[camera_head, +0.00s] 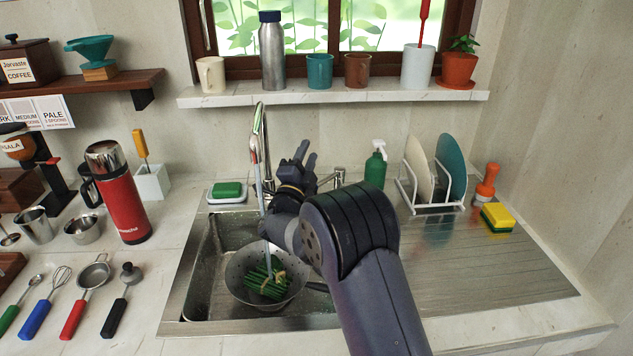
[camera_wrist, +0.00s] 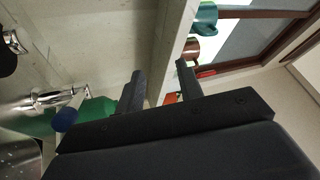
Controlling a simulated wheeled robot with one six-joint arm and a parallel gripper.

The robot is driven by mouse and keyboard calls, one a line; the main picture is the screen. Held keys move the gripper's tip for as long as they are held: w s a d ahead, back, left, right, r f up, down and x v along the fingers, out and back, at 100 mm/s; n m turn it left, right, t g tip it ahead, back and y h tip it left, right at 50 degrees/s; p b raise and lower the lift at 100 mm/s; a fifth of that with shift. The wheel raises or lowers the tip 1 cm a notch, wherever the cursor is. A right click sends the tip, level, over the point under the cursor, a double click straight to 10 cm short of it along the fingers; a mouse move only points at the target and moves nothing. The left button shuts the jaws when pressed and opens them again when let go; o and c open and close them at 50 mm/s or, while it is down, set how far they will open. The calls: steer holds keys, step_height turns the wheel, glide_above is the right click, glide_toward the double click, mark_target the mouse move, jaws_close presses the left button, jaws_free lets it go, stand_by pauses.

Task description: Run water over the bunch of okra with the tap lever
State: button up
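The bunch of okra (camera_head: 264,285) lies in a grey colander (camera_head: 237,280) in the sink basin (camera_head: 206,270), under the tap spout (camera_head: 257,170). A thin pale streak, apparently water, runs from the spout down to the okra. A chrome tap lever (camera_head: 339,176) shows just right of my gripper (camera_head: 306,154); a chrome fitting with a blue end (camera_wrist: 65,119) shows at lower left in the wrist view. My gripper is behind the sink, right of the spout, with its fingers (camera_wrist: 160,70) apart and nothing between them. My arm hides part of the basin's right side.
A green spray bottle (camera_head: 375,169) and a dish rack (camera_head: 432,208) stand right of the tap. A soap dish (camera_head: 212,200) is on the left. The window ledge (camera_head: 340,94) with cups is above. The drainboard (camera_head: 480,270) is mostly clear.

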mark_target(323, 184)
steer(key=n+y, duration=0.1)
steer(key=y, duration=0.2)
steer(key=d+n+y, duration=0.1)
steer(key=n+y, duration=0.1)
steer(key=y, duration=0.1)
steer(key=d+n+y+p, duration=0.1)
steer(key=y, duration=0.3)
steer(key=shift+w+r+n, duration=0.3)
steer(key=shift+w+r, duration=0.05)
steer(key=shift+r, duration=0.05)
steer(key=s+d+f+n+g+y+p, duration=0.1)
steer(key=s+d+f+g+y+p, duration=0.1)
steer(key=s+d+f+g+y, duration=0.4)
steer(key=w+a+f, duration=0.1)
steer(key=w, duration=0.2)
steer(key=w+a+f+g+h, duration=0.1)
steer(key=w+a+f, duration=0.1)
steer(key=w, duration=0.1)
steer(key=w+a+f+h+p, duration=0.1)
steer(key=w+a, duration=0.1)
steer(key=w, duration=0.1)
steer(key=shift+w+a+f+g, duration=0.15)
steer(key=shift+f+g, duration=0.25)
steer(key=shift+c, duration=0.4)
jaws_close()
